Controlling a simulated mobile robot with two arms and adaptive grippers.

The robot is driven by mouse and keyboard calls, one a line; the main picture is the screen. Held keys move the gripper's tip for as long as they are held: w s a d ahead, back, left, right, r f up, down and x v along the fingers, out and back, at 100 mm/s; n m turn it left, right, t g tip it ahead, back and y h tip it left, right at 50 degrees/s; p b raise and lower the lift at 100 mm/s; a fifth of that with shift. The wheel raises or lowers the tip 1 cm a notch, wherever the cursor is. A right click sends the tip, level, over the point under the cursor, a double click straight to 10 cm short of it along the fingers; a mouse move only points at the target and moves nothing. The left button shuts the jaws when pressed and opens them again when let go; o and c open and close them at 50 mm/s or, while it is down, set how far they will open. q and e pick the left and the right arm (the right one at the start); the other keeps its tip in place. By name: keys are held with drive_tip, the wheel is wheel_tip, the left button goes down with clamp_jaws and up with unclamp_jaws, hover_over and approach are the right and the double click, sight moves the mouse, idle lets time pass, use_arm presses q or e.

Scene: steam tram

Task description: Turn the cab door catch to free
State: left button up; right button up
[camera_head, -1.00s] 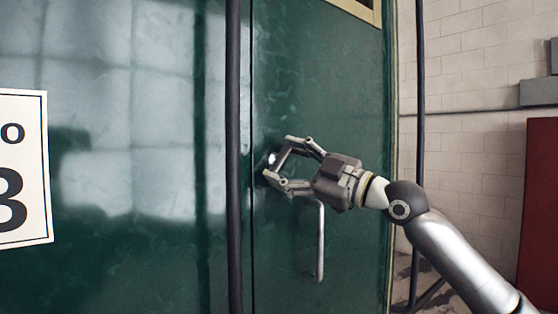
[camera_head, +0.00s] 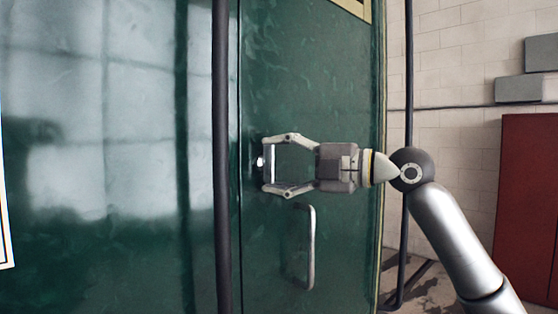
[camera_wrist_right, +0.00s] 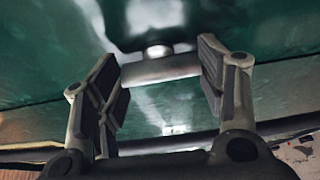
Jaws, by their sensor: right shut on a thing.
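The cab door (camera_head: 330,240) is dark green and looks closed in the head view. Its catch (camera_head: 274,162) is a small grey bar on a bright round pivot near the door's left edge, and it stands upright. My right gripper (camera_head: 269,163) comes in level from the right and is shut on the bar, one finger at its upper end and one at its lower end. In the right wrist view the catch (camera_wrist_right: 160,71) spans between the two finger pads, with its round pivot behind. My left gripper is not in view.
A pale curved door handle (camera_head: 311,250) hangs just below my gripper. A dark vertical rail (camera_head: 221,200) stands left of the catch, and another (camera_head: 408,90) right of the door. A red cabinet (camera_head: 528,200) stands at the far right by a brick wall.

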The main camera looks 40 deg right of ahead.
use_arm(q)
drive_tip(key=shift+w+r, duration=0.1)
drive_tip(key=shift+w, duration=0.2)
use_arm(e)
drive_tip(key=o, duration=1.4)
drive_tip(key=shift+o, duration=0.2)
drive_tip(key=shift+s+d, duration=0.1)
drive_tip(key=shift+s+d+f, duration=0.1)
drive_tip(key=shift+s+d, duration=0.15)
drive_tip(key=shift+s, duration=0.1)
drive_tip(key=v, duration=1.1)
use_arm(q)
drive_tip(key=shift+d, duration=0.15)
use_arm(e)
drive_tip(key=shift+a, duration=0.1)
